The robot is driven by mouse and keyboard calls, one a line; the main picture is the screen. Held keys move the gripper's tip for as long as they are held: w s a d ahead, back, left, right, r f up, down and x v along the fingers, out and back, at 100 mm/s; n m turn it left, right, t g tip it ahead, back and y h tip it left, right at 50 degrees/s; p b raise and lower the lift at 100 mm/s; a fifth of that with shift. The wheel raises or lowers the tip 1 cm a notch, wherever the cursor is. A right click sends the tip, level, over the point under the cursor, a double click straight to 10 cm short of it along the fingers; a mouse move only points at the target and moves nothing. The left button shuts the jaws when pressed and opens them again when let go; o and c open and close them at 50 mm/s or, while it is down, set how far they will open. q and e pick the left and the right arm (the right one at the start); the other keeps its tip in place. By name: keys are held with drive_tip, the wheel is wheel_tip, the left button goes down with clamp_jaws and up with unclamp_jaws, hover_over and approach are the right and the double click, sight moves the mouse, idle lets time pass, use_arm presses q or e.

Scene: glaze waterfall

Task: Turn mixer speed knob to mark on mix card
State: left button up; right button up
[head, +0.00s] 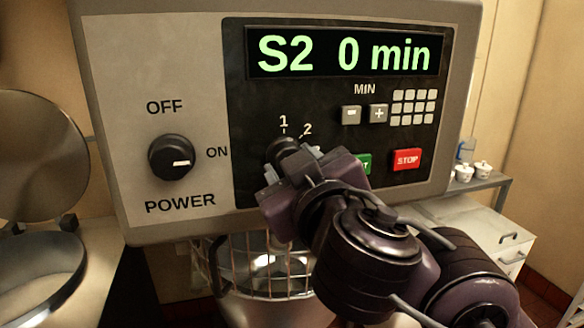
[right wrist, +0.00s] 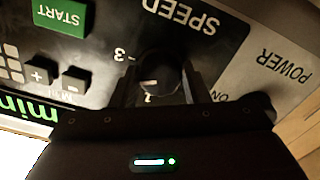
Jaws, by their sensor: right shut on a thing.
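The dark round speed knob (head: 281,148) sits on the mixer's black control panel, below the marks 1 and 2. My right gripper (head: 288,163) is shut on it and covers most of it in the head view. In the right wrist view the speed knob (right wrist: 160,78) is between the two fingers (right wrist: 157,88), under the upside-down word SPEED. A mark 3 shows beside it there. The display (head: 345,52) reads S2 0 min. I see no mix card. My left gripper is not in view.
The power knob (head: 171,158) is left of the speed knob, its white line toward ON. Minus and plus buttons (head: 378,113), a keypad (head: 414,107) and a red STOP button (head: 407,159) are to the right. A wire guard (head: 222,268) is below.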

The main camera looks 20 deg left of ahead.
drive_tip(key=n, duration=1.2)
drive_tip(key=shift+n, duration=0.4)
idle(0.3)
drive_tip(key=o, duration=1)
drive_tip(key=shift+c, duration=0.2)
drive_tip(key=shift+r, duration=0.1)
drive_tip(key=p+v, duration=0.2)
drive_tip(key=v, duration=0.5)
drive_tip(key=shift+s+d, duration=0.25)
drive_tip(key=shift+d, duration=0.05)
